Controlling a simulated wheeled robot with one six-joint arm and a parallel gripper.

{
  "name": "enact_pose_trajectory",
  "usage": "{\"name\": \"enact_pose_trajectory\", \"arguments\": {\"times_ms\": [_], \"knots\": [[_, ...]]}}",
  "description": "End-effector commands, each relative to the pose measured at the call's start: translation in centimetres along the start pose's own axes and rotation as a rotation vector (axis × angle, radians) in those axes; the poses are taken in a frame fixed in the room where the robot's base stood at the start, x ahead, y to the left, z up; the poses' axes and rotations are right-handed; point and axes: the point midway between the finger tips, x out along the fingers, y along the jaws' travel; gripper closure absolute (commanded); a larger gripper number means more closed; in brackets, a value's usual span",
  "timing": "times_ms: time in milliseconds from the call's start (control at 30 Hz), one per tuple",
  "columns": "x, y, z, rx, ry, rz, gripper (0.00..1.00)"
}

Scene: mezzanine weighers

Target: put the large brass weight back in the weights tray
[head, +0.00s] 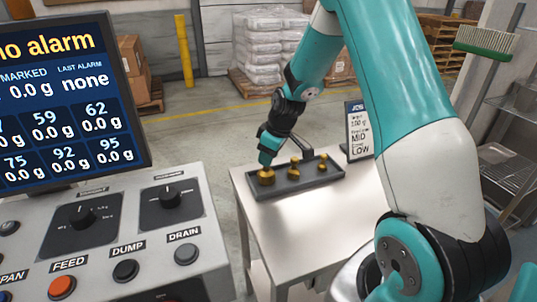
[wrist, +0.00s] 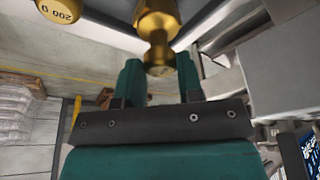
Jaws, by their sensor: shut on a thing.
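The large brass weight (head: 266,177) is at the left end of the dark weights tray (head: 300,187), below my gripper (head: 267,166). In the wrist view, the weight (wrist: 157,22) has its narrow neck and knob between the two teal fingers of my gripper (wrist: 158,72), which is shut on it. The tray's near wall partly hides the weight's lower edge, and I cannot tell whether its base touches the tray floor. Two smaller brass weights, a middle one (head: 294,168) and a right one (head: 308,157), stand in the tray. A weight marked 200 g (wrist: 58,10) shows in the wrist view.
The tray lies on a pale metal table (head: 285,221). A sign (head: 359,131) stands behind its right end. The control panel (head: 110,240) and screen (head: 70,105) fill the left. The table's front is clear. Shelving (head: 500,165) stands at the right.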

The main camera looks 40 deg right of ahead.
Motion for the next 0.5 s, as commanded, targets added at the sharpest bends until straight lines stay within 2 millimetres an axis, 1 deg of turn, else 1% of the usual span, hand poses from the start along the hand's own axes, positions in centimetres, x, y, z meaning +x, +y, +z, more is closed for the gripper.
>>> {"name": "enact_pose_trajectory", "arguments": {"times_ms": [100, 233, 267, 300, 333, 367, 500], "knots": [[-0.06, 0.03, -0.08, -0.001, 0.002, 0.001, 1.0], [0.33, 0.03, 0.04, -0.001, 0.002, 0.001, 1.0], [0.31, 0.0, 0.07, 0.0, 0.0, 0.0, 0.61], [0.26, 0.0, 0.06, 0.0, 0.0, 0.0, 0.52], [0.26, 0.0, 0.06, 0.0, 0.0, 0.0, 0.45], [0.26, 0.0, 0.06, 0.0, 0.0, 0.0, 0.4], [0.25, -0.01, 0.06, 0.0, 0.0, 0.0, 0.4]]}}
